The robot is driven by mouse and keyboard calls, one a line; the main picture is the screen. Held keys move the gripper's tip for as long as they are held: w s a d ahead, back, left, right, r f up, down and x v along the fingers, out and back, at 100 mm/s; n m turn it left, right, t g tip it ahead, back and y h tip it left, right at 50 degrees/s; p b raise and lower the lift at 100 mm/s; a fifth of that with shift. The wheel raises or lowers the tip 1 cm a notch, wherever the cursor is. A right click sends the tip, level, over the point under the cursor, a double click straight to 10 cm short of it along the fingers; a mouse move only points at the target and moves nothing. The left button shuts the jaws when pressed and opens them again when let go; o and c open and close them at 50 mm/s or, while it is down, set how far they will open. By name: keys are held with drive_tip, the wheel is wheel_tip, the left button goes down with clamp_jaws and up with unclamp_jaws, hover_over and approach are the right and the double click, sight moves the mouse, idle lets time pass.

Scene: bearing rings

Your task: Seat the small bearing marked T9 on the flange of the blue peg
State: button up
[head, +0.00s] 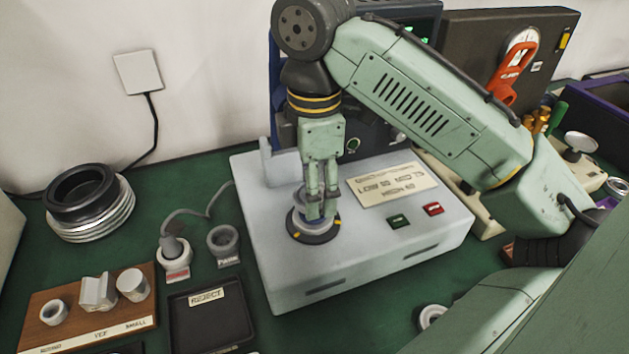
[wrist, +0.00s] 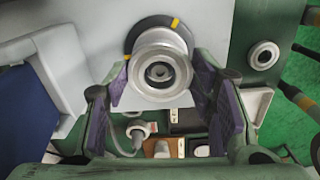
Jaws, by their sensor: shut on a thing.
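My gripper (head: 321,206) points down over the pale machine box. Its fingers are shut on a small grey metal bearing (wrist: 143,58), which shows between the purple pads in the wrist view. I cannot read a T9 mark on it. Below it is a round seat (head: 299,237), a dark ring with yellow marks, on the box top; it also shows behind the bearing in the wrist view (wrist: 137,34). I cannot tell whether the bearing touches the flange.
The box top (head: 262,175) carries a label plate, a green switch and a red switch. To its left are a black REJECT tray (head: 243,330), two small round holders and a wooden rack (head: 60,338) with parts. Another ring (head: 432,316) lies at the front right of the box.

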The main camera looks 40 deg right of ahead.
drive_tip(key=shift+f+b, duration=0.3)
drive_tip(key=shift+f, duration=0.6)
drive_tip(key=o, duration=1.4)
drive_tip(key=shift+o, duration=0.2)
